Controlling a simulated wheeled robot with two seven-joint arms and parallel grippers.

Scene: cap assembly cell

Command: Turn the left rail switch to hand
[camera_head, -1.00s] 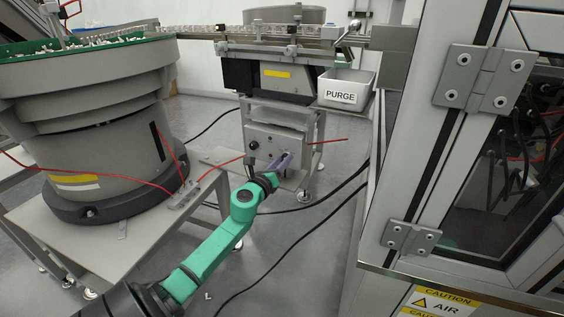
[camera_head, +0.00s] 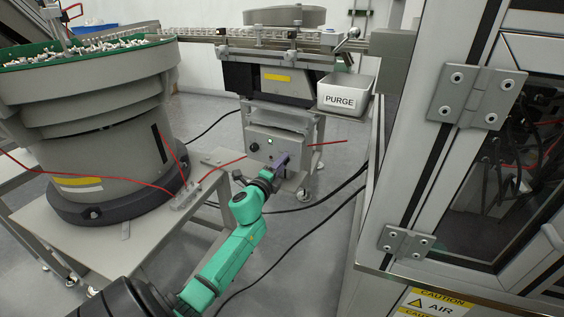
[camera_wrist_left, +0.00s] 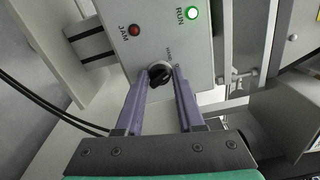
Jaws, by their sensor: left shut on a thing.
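The left rail switch is a black round knob (camera_wrist_left: 159,74) on a grey control box (camera_head: 262,141) under the rail's drive unit. In the left wrist view a pale pointer mark shows on the knob, and the small lettering around it is too small to read surely. My left gripper (camera_head: 281,160) has its purple fingers at the front of the box. In the left wrist view the fingers (camera_wrist_left: 161,78) stand one on each side of the knob and are shut on it. In the head view the fingers hide the knob. My right gripper is not in view.
On the box a green RUN lamp (camera_wrist_left: 191,13) is lit and a red JAM lamp (camera_wrist_left: 134,30) looks dark. A PURGE bin (camera_head: 346,94) hangs above right. A bowl feeder (camera_head: 100,130) stands left, a framed cabinet (camera_head: 420,150) right. Red and black cables run nearby.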

